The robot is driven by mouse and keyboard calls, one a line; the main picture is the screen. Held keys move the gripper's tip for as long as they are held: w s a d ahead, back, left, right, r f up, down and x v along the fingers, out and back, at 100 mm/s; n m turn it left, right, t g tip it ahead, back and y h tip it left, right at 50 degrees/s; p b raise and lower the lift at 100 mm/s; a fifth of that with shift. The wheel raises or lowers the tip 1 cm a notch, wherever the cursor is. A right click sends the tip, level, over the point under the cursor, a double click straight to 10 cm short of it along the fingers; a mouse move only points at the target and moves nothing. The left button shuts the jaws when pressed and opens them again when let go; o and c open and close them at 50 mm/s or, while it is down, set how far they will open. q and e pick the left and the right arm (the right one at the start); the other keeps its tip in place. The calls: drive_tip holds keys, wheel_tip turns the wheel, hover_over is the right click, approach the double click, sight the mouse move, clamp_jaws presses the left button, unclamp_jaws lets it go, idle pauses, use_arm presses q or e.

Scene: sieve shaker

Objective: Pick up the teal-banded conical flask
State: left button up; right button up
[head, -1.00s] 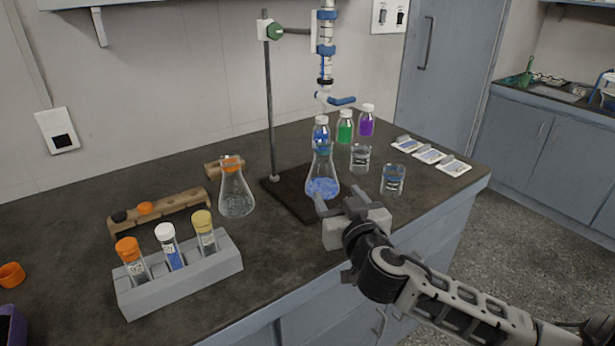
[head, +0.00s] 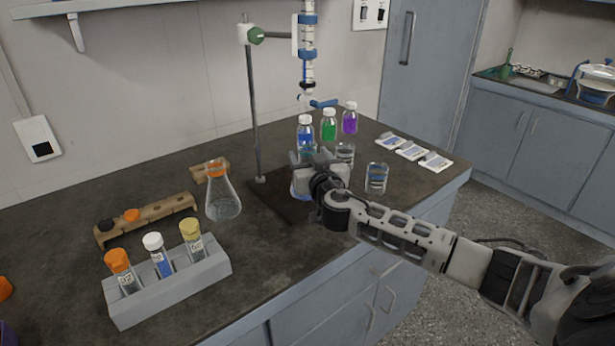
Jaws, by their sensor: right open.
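The conical flask with the blue-teal band (head: 299,190) stands on the dark base of the burette stand, below the burette. It is mostly hidden behind my right gripper (head: 308,160); only a bit of its lower left side shows. My right gripper is open, and its fingers are at the flask's neck height. I cannot tell whether they are around the neck or touching it. My left gripper is not in view. Another conical flask, with an orange band (head: 222,200), stands on the bench to the left.
The burette (head: 307,50) hangs from a stand rod (head: 253,110). Blue, green (head: 328,125) and purple bottles stand behind the gripper; beakers (head: 376,178) stand to its right. A grey tube rack (head: 175,292) and a wooden rack (head: 150,217) are at left.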

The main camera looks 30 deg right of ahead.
drive_tip(key=shift+x, duration=1.25)
drive_tip(key=c, duration=1.2)
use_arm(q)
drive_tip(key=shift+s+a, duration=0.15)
use_arm(e)
clamp_jaws()
drive_tip(key=shift+r, duration=0.15)
drive_tip(key=shift+r, duration=1.55)
drive_tip(key=b+v, duration=0.3)
drive_tip(key=v, duration=1.3)
use_arm(q)
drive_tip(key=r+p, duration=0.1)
drive_tip(key=p, duration=0.1)
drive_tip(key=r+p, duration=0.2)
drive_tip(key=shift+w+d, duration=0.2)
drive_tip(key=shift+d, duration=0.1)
use_arm(e)
drive_tip(key=r, duration=0.1)
drive_tip(key=s+r, duration=0.1)
drive_tip(key=r, duration=0.1)
drive_tip(key=s+r, duration=0.1)
drive_tip(key=r, duration=0.1)
drive_tip(key=shift+a+r, duration=0.15)
drive_tip(key=shift+a, duration=0.1)
